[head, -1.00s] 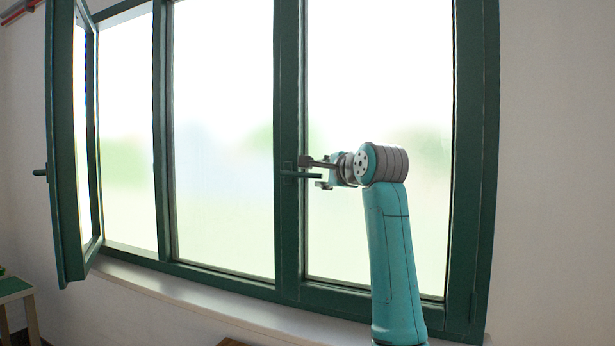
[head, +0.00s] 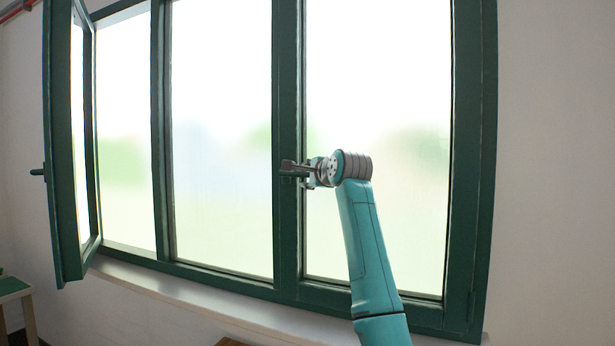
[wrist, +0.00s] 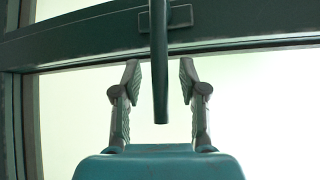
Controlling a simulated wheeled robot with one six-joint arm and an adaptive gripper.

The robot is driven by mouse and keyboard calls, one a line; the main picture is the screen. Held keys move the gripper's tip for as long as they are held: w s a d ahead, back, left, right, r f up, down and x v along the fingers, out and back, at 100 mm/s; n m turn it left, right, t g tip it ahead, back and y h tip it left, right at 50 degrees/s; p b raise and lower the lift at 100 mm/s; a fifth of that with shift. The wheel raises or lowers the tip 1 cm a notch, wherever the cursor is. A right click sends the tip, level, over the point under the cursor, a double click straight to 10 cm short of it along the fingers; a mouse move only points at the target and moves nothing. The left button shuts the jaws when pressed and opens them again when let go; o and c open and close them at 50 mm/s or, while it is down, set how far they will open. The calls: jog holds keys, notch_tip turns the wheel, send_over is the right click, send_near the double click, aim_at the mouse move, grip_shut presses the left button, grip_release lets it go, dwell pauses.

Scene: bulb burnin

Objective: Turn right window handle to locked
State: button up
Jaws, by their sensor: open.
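The right window (head: 375,120) is closed in its dark green frame. Its handle is a dark green lever that shows in the wrist view (wrist: 160,75), coming from a plate (wrist: 180,18) on the frame. In the head view the handle (head: 290,174) points sideways to the right, largely hidden by my gripper (head: 296,170). In the wrist view my gripper (wrist: 159,80) is open, with one finger on each side of the lever. Gaps show between the lever and both fingers.
The left window sash (head: 62,150) stands swung open into the room, with its own handle (head: 38,172). A pale sill (head: 190,293) runs below the windows. A small green-topped table (head: 14,288) is at the lower left. The wall at right is bare.

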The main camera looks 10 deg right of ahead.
grip_shut()
